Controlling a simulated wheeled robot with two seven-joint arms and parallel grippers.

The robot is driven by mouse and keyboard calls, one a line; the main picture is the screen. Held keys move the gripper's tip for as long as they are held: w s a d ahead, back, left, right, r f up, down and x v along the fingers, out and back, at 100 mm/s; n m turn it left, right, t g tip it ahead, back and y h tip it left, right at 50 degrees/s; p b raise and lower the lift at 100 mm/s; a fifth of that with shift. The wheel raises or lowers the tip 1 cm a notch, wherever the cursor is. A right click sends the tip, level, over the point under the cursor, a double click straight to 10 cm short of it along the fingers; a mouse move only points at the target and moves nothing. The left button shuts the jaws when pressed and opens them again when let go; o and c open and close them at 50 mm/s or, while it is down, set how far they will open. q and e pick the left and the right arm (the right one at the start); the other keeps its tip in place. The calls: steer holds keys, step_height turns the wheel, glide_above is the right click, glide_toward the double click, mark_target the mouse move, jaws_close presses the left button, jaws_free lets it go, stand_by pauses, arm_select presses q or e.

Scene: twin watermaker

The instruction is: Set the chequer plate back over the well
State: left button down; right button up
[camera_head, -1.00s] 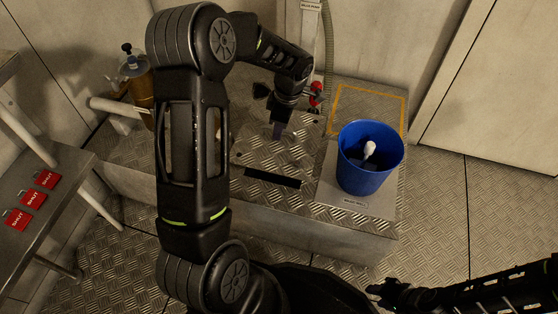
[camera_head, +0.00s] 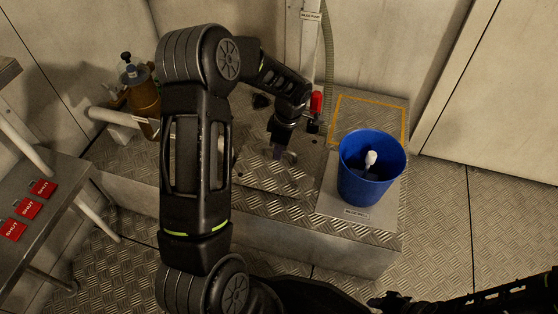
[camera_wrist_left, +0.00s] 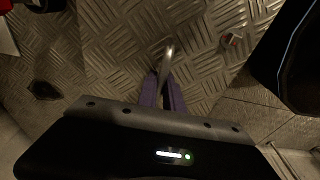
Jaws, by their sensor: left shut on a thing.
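The chequer plate (camera_head: 262,175) lies on the raised chequered platform, left of the blue bucket. It looks level with the surface around it, with a thin dark line along its near edge; I cannot tell if it is fully seated. No open part of the well shows. My left gripper (camera_head: 277,153) is over the plate. In the left wrist view, its purple fingers (camera_wrist_left: 163,90) are shut on the plate's curved metal handle (camera_wrist_left: 167,62). My right gripper (camera_head: 388,301) is at the bottom right, dark and small, away from the plate; its jaws are unclear.
A blue bucket (camera_head: 368,185) with a white-topped object inside stands on a pale panel to the right. A yellow-outlined square (camera_head: 371,101) is behind it. A red-handled valve (camera_head: 316,103) and hose stand behind the plate. Red tags (camera_head: 30,208) lie on a left shelf.

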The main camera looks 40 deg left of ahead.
arm_select(q)
steer(key=shift+w+f+b, duration=0.1)
steer(key=shift+f+b, duration=0.85)
steer(key=shift+f, duration=1.45)
steer(key=shift+f, duration=0.1)
steer(key=shift+f, duration=0.1)
steer(key=c, duration=1.5)
jaws_free()
steer(key=shift+r, duration=0.5)
steer(key=r+p, duration=0.1)
steer(key=r, duration=0.2)
steer(key=d+r+p, duration=0.1)
steer(key=r, duration=0.3)
steer(key=r+p, duration=0.2)
steer(key=r, duration=0.2)
steer(key=shift+w+d+r, duration=0.1)
steer(key=shift+w+d, duration=0.15)
steer(key=shift+d, duration=0.1)
